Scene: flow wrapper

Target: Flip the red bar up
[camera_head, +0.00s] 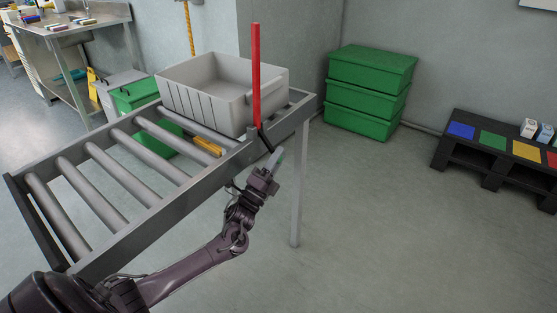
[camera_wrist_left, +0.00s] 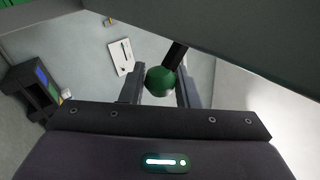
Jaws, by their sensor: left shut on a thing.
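My left gripper (camera_head: 274,165) is below the bar, just outside the conveyor's side rail. In the left wrist view, a green knob (camera_wrist_left: 160,80) on the dark lever (camera_wrist_left: 175,56) sits between the fingers of the left gripper (camera_wrist_left: 160,88), which is shut on it. My right gripper is in neither view.
A grey bin (camera_head: 203,100) stands on the far end of the rollers. Stacked green crates (camera_head: 367,95) stand by the wall. A dark low rack (camera_head: 481,158) with coloured squares is at the right. The floor right of the conveyor is clear.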

